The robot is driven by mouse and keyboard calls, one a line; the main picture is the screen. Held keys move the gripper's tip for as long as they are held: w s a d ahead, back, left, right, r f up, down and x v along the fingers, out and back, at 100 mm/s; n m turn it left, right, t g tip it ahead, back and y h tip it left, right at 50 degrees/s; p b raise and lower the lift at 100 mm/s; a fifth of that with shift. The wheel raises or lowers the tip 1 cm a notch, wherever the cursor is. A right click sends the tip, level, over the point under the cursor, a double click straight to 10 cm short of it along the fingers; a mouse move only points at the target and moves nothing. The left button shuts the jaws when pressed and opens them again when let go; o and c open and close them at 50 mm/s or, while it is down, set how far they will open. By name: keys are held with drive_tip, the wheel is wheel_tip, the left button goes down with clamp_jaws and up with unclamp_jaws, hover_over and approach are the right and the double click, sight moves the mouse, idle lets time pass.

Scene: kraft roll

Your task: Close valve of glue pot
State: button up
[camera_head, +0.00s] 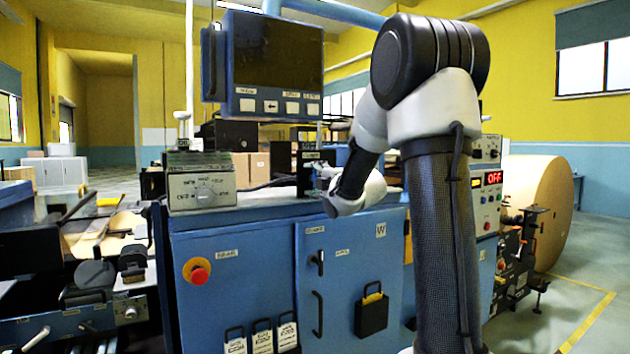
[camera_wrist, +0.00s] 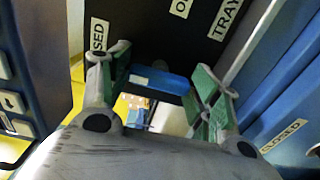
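A black box-like body (camera_wrist: 165,30) with white labels fills the top of the wrist view; one label reads "TRAY" and one at left ends in "SED". I take it for the glue pot. A blue bar (camera_wrist: 160,79) with a pale patch, perhaps the valve handle, lies below it. My gripper (camera_wrist: 162,95) has its two green-padded fingers apart, one at each end of the bar. I cannot tell whether they touch it. In the head view my gripper (camera_head: 322,172) is at a dark labelled post (camera_head: 308,178) on the blue cabinet; its fingers are mostly hidden.
The blue cabinet (camera_head: 255,270) has a red button (camera_head: 199,274) and a black padlock (camera_head: 371,314). A monitor panel (camera_head: 265,62) hangs above. A large kraft roll (camera_head: 545,205) is at right.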

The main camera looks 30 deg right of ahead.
drive_tip(key=shift+o, duration=0.2)
drive_tip(key=s, duration=1.2)
drive_tip(key=shift+d, duration=0.2)
